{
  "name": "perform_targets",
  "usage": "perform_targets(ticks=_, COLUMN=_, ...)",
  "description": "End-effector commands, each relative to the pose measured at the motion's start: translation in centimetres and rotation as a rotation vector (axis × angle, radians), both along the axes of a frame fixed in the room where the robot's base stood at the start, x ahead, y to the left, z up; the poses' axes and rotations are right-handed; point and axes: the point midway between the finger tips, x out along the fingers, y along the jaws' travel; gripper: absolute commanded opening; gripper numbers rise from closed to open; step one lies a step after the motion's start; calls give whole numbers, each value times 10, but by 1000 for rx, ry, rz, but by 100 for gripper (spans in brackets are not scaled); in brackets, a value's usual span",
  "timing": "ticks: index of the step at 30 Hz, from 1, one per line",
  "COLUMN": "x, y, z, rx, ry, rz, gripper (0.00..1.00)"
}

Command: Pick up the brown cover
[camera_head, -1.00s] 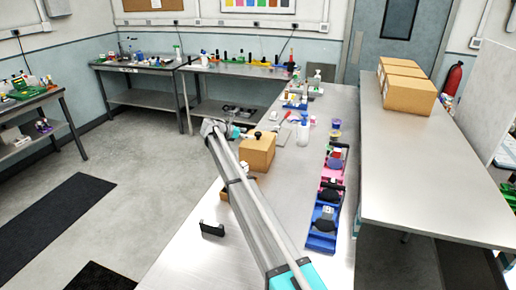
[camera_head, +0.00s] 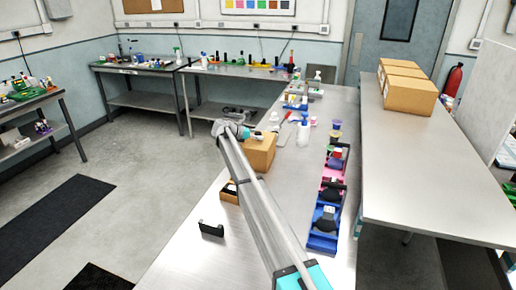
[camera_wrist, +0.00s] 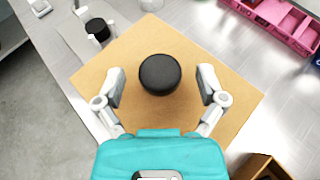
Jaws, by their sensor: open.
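The brown cover (camera_head: 262,152) is a box-shaped block standing on the metal bench in the head view. In the wrist view its flat brown top (camera_wrist: 140,42) fills the middle, with a round black knob (camera_wrist: 160,66) at its centre. My gripper (camera_wrist: 161,80) is open above the top, with one finger to the left and one to the right of the knob and gaps on both sides. In the head view my gripper (camera_head: 252,133) is at the cover's top, small and partly hidden; the knob cannot be made out there.
A small open brown box (camera_head: 229,192) stands in front of the cover, and a black bracket (camera_head: 212,229) lies nearer. Blue and pink trays (camera_head: 322,241) line the bench's right side. A white bottle (camera_head: 303,131) stands behind. Bare metal lies between cover and trays.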

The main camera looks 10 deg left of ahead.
Motion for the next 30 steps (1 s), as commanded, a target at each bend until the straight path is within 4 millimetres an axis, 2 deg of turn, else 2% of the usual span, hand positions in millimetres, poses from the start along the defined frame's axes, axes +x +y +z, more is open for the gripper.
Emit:
perform_targets(ticks=10, x=0, y=0, z=0, rx=0, ry=0, rz=0, gripper=88)
perform_targets(ticks=24, x=0, y=0, z=0, rx=0, ry=0, rz=0, gripper=1)
perform_targets(ticks=30, x=0, y=0, z=0, rx=0, ry=0, rz=0, gripper=0)
